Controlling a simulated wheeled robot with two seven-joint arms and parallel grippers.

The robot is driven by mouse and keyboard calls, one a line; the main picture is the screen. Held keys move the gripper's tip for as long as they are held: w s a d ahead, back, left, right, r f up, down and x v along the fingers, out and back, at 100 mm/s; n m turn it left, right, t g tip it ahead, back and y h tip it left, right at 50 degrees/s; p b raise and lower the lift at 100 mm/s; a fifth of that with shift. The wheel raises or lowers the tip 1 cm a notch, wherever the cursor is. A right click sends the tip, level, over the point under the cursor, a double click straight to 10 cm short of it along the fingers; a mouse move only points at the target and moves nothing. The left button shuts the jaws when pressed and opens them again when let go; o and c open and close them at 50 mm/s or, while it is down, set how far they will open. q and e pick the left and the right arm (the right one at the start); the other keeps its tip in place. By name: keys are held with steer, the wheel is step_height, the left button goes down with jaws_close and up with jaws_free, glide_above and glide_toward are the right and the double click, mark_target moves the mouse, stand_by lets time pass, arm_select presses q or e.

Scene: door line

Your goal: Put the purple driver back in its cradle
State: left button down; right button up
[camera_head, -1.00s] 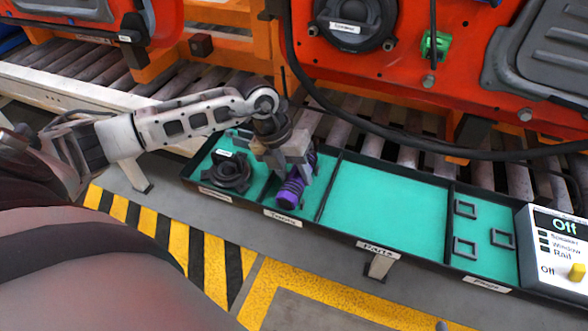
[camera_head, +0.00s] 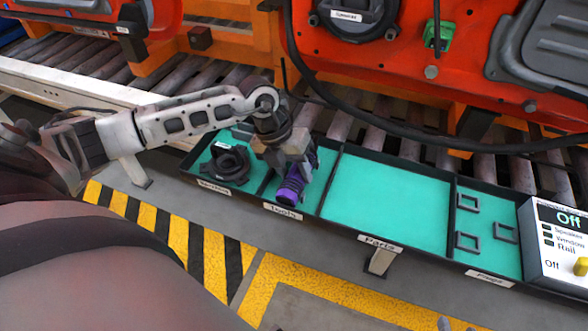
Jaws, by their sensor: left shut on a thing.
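The purple driver (camera_head: 291,187) is in the Tools compartment (camera_head: 325,162) of the long black tray with a teal floor. My left gripper (camera_head: 287,160) is over that compartment, pointing down, and is shut on the driver. The driver's ribbed purple end sticks out below the fingers, toward the tray's front wall. The gripper hides its upper part. I cannot tell whether the driver touches the tray floor. I cannot make out the cradle; it may be hidden behind the gripper and driver. My right gripper is not in view.
A dark round part (camera_head: 229,163) sits in the left compartment. The Parts compartment (camera_head: 390,200) is empty; the Pegs one holds dark square frames (camera_head: 467,202). A control box (camera_head: 562,245) reading Off stands at right. A black cable (camera_head: 400,140) hangs behind the tray.

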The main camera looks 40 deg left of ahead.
arm_select(q)
steer(key=shift+s+d+f, duration=0.15)
steer(key=shift+d+f, duration=0.05)
steer(key=shift+f, duration=0.1)
stand_by(0.9)
steer(key=c, duration=0.8)
jaws_free()
steer(key=shift+f, duration=0.1)
steer(key=shift+a, duration=0.25)
steer(key=shift+s+a+f, duration=0.1)
steer(key=v, duration=1.6)
steer(key=shift+d+r, duration=0.3)
steer(key=shift+d, duration=0.05)
